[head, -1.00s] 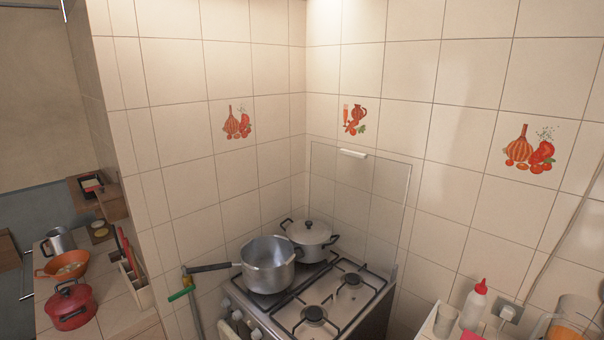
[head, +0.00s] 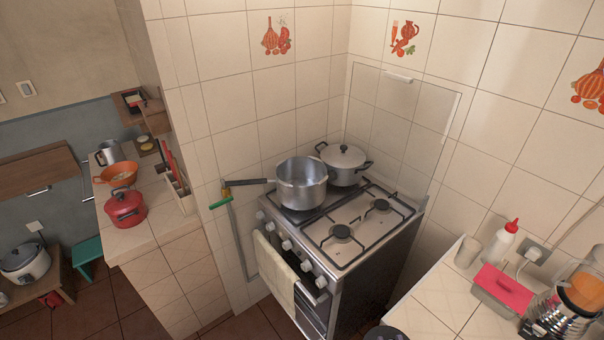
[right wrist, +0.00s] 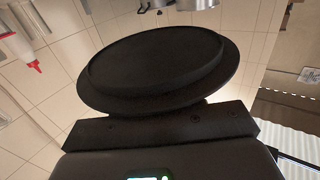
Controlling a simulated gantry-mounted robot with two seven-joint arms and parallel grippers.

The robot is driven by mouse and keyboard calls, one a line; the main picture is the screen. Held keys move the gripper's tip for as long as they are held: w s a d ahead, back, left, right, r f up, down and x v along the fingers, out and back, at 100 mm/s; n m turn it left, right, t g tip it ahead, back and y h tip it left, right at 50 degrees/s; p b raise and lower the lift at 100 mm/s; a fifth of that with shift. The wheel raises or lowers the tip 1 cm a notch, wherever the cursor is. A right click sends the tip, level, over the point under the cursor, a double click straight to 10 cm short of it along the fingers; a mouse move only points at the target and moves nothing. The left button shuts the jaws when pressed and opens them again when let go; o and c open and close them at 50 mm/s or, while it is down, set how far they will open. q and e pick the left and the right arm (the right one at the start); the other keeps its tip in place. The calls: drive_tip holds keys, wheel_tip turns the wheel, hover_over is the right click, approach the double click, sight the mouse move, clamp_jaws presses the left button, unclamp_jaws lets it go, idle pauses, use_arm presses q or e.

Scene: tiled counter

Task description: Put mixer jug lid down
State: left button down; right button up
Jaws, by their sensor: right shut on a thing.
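The mixer jug lid (right wrist: 160,65) is a black round disc with a raised rim. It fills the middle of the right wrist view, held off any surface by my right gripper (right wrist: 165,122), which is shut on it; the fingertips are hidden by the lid. In the head view a dark round edge (head: 387,333), apparently the lid, shows at the bottom. The mixer (head: 560,318), with a shiny body and a clear jug with orange in it, stands at the lower right, partly cut off. My left gripper is not in view.
The right tiled counter (head: 425,305) has clear room at its left front. A red-topped box (head: 503,288), a squeeze bottle (head: 498,246) and a cup (head: 467,252) stand on it. The stove (head: 345,235) holds two pots. A left counter (head: 140,235) bears a red pot and orange bowl.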

drive_tip(key=r+p, duration=0.9)
drive_tip(key=shift+a+r, duration=0.25)
drive_tip(key=shift+a, duration=0.1)
